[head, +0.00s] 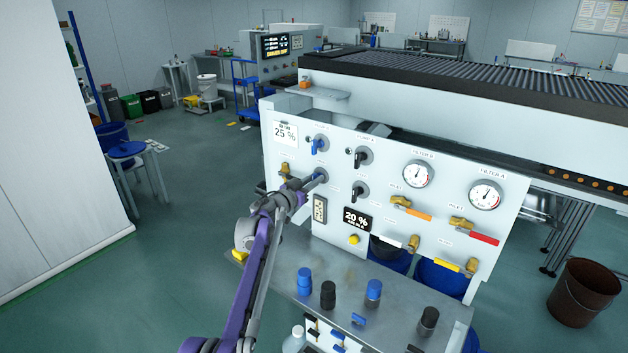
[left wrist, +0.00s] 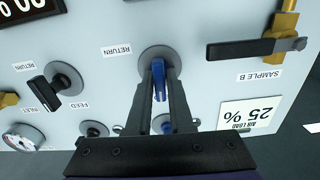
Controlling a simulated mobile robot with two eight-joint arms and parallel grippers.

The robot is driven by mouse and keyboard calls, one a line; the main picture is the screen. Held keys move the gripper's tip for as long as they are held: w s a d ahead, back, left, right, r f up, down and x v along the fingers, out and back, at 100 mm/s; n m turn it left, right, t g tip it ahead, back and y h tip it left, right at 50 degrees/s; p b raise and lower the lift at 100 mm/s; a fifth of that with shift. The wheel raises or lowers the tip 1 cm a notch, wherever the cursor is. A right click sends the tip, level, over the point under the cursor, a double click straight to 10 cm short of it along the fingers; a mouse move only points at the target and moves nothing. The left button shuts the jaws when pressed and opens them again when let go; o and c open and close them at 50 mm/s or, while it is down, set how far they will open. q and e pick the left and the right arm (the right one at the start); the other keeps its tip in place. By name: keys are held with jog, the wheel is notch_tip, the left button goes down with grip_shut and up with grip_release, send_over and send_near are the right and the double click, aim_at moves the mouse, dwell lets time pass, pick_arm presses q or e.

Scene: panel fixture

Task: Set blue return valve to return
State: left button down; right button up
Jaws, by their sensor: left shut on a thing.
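The blue return valve (left wrist: 160,82) is a blue lever handle on a round grey dial on the white panel (head: 390,235). It sits beside a RETURN label (left wrist: 117,50). My left gripper (head: 312,181) reaches the panel from the lower left and is shut on this handle, one finger on each side of it in the left wrist view. In that view the handle runs about upright between the fingers, which hide part of it and its dial. In the head view the valve is mostly hidden by the gripper. My right gripper is not in view.
Another blue valve (head: 318,145) is just above. Gauges and coloured levers fill the panel's right. Blue and black bottles (head: 304,282) (head: 328,294) stand on the shelf below.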

pick_arm(q)
jog(key=m+p, duration=0.1)
jog(key=m, duration=0.2)
jog(key=shift+d, duration=0.1)
jog(key=m+p, duration=0.1)
jog(key=m, duration=0.5)
jog(key=shift+s, duration=0.1)
jog(key=m+p, duration=0.1)
jog(key=m, duration=0.3)
jog(key=shift+d, duration=0.1)
jog(key=shift+f+m+p, duration=0.2)
jog(key=shift+m+p, duration=0.15)
jog(key=shift+m, duration=1.85)
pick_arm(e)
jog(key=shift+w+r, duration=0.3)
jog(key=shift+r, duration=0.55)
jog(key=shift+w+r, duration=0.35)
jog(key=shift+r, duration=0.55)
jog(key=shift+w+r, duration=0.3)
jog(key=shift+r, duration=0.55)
pick_arm(q)
jog(key=c, duration=0.9)
grip_release()
jog(key=shift+s, duration=0.1)
